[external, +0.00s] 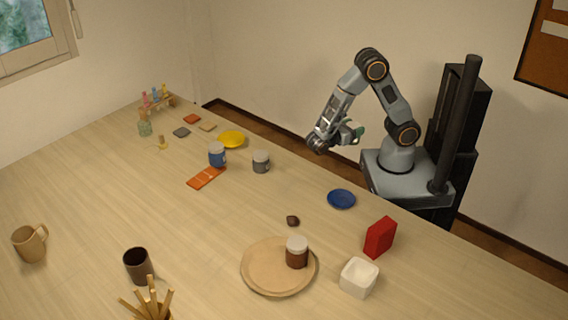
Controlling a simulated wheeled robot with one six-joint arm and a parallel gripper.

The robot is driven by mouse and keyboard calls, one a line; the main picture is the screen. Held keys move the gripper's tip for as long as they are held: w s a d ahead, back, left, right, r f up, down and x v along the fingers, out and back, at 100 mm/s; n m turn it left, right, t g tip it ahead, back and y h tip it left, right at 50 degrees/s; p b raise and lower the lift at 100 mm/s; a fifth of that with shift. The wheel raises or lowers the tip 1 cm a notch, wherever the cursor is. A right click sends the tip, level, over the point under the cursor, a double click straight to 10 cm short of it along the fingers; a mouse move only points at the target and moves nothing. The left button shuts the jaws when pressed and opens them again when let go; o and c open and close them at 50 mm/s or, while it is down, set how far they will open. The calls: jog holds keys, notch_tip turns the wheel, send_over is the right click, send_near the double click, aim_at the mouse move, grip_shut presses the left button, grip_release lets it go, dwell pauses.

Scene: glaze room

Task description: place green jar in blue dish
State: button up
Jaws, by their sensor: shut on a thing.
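The blue dish (341,199) lies on the table near its right edge, and I see nothing in it. My gripper (350,132) is up in the air, above and beyond that edge, higher than the dish in the picture. It is shut on the green jar (358,134). Only a small green and pale part of the jar shows; the fingers and wrist hide the rest, and its tilt is hard to tell.
A round board (260,282) carries a brown jar (297,253). A grey jar (261,162) and a blue jar (217,155) stand farther left.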

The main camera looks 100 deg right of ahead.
jog(key=s+a+m+g+y+b, duration=0.1)
jog(key=s+a+m+y+b, duration=0.3)
jog(key=a+m+y, duration=1)
jog(key=w+a+r+m+t+y+b, duration=0.1)
jog(key=w+a+r+m+t+y, duration=0.3)
jog(key=a+r+m+t+y, duration=0.75)
jog(key=n+t+y+p, duration=0.2)
jog(key=n+t+p, duration=0.1)
jog(key=p, duration=0.8)
send_over(341, 201)
jog(key=shift+h, duration=0.25)
notch_tip(341, 201, down, 10)
jog(key=shift+f, duration=0.75)
